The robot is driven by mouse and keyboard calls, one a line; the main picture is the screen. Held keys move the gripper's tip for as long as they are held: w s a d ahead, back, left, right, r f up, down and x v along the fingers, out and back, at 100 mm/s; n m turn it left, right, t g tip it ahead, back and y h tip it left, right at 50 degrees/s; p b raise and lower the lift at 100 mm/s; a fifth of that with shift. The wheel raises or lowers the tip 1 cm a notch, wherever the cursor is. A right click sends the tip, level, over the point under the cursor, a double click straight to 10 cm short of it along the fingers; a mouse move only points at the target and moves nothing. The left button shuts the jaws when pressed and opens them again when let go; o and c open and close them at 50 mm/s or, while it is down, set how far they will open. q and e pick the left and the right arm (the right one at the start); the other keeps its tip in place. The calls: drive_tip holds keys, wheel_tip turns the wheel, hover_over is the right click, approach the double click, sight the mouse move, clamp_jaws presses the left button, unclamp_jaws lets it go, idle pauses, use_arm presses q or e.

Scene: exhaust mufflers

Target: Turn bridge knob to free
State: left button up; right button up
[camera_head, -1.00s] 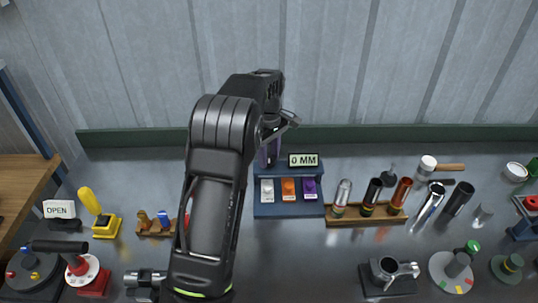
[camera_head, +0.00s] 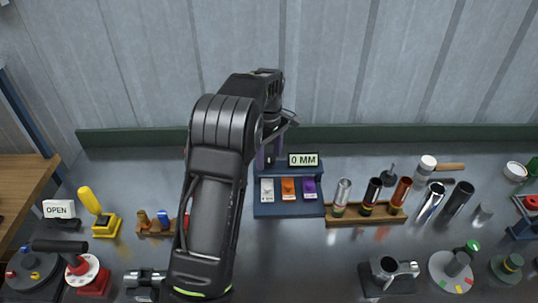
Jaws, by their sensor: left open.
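My left arm reaches up across the middle of the view, and its gripper (camera_head: 276,134) is over the left end of the blue stand (camera_head: 290,210). The gripper is open; its fingers are partly hidden by the arm. The stand carries a "0 MM" display (camera_head: 303,160) and white, orange and purple blocks. I cannot tell which thing is the bridge knob; it may be hidden behind my arm. My right gripper is not in view.
A wooden rack (camera_head: 365,221) with several tubes stands right of the blue stand. A grey dial (camera_head: 452,272) with a green-tipped knob is at lower right. A red base with a white dial (camera_head: 85,272) and an "OPEN" sign (camera_head: 59,209) are at left. The grey wall closes the back.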

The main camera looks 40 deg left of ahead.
sight(269, 158)
use_arm(q)
drive_tip(key=shift+r+b, duration=0.75)
drive_tip(key=shift+r, duration=3.15)
